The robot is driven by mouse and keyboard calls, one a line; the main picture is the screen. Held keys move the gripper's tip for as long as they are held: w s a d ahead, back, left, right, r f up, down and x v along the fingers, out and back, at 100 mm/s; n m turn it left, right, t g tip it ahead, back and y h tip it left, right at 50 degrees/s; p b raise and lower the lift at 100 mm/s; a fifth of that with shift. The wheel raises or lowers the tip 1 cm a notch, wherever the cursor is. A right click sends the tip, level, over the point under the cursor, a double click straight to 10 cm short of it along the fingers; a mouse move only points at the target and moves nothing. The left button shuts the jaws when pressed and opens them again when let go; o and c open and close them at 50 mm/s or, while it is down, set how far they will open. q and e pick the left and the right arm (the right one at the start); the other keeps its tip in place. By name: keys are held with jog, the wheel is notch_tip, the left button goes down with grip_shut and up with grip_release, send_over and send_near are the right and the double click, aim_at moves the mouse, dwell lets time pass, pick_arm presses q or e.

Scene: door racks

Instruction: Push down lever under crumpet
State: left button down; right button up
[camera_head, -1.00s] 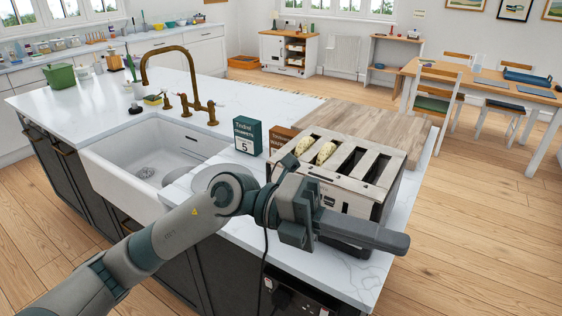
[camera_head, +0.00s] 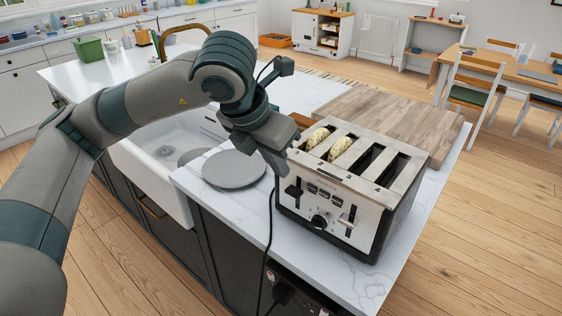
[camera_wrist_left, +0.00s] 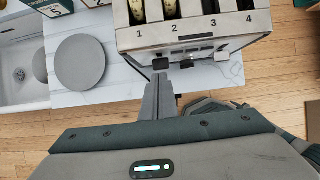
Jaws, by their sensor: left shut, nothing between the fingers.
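The silver toaster (camera_head: 355,165) stands on the island counter, with its lever side facing me. Two crumpets show, one in slot 1 (camera_head: 317,138) and one in slot 2 (camera_head: 340,148); slots 3 and 4 look empty. The black left lever (camera_head: 293,191) is on the front below slots 1 and 2. A second lever (camera_head: 348,222) is farther right. My left gripper (camera_head: 282,168) is shut and empty, near the toaster's front left edge. In the left wrist view its fingers (camera_wrist_left: 164,82) point toward the left lever (camera_wrist_left: 160,64); contact is unclear. My right gripper is out of view.
A round grey plate (camera_head: 234,170) lies on the counter left of the toaster. A wooden board (camera_head: 400,120) lies behind it. The white sink (camera_head: 175,150) is farther left. A dark cord hangs down the front of the island.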

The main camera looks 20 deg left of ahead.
aim_at(293, 191)
pick_arm(q)
jog(key=shift+f, duration=0.1)
